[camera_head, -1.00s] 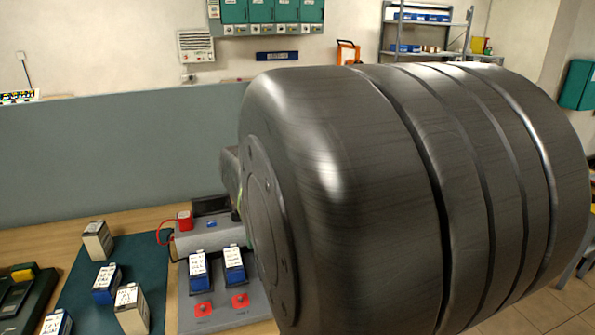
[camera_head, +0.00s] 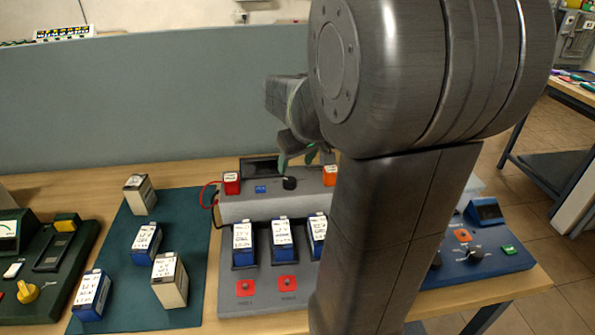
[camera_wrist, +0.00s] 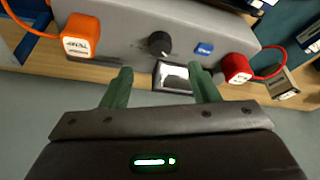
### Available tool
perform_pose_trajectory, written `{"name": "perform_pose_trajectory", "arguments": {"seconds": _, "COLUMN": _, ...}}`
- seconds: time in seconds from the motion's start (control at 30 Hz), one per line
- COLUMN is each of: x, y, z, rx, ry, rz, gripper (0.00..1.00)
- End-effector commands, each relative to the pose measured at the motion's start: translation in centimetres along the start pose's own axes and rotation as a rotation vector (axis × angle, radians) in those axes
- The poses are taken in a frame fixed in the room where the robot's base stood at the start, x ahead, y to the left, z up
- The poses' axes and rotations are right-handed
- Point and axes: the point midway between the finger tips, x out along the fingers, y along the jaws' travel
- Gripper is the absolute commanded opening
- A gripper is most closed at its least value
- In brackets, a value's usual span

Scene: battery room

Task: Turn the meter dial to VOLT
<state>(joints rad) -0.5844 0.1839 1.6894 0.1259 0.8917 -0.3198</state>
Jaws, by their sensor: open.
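A black round dial (camera_head: 289,184) sits on top of the grey bench unit (camera_head: 262,208). In the wrist view the dial (camera_wrist: 159,43) lies just beyond and between my fingertips, apart from them. My gripper (camera_head: 306,157) is open and empty above the back of the unit; in the wrist view its two green fingers (camera_wrist: 161,73) are spread. The unit's small screen (camera_wrist: 173,76) shows between the fingers. I cannot read any dial marking or where the dial points. A yellow knob (camera_head: 27,291) is on a dark green meter box at the far left.
An orange plug block (camera_head: 330,176) and a red one (camera_head: 232,184) flank the dial. Several blue-white batteries (camera_head: 242,241) stand in the unit's slots. More stand on the green mat (camera_head: 128,260). A blue unit (camera_head: 500,262) with a black knob is at right, partly behind my arm.

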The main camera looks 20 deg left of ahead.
Motion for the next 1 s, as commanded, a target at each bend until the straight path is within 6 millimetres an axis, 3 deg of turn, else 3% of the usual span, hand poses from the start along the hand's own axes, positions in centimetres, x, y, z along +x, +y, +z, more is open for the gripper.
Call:
{"name": "perform_pose_trajectory", "arguments": {"seconds": 0.2, "x": 4.5, "y": 0.0, "z": 0.1, "rx": 0.001, "ry": -0.004, "rz": -0.001, "gripper": 0.55}}
{"name": "perform_pose_trajectory", "arguments": {"seconds": 0.4, "x": 6.9, "y": 0.0, "z": 0.0, "rx": 0.001, "ry": -0.001, "rz": -0.001, "gripper": 0.55}}
{"name": "perform_pose_trajectory", "arguments": {"seconds": 0.83, "x": 7.8, "y": 0.0, "z": 0.0, "rx": 0.001, "ry": 0.001, "rz": 0.0, "gripper": 0.55}}
{"name": "perform_pose_trajectory", "arguments": {"seconds": 1.0, "x": 7.8, "y": 0.0, "z": 0.0, "rx": 0.001, "ry": 0.001, "rz": 0.0, "gripper": 0.24}}
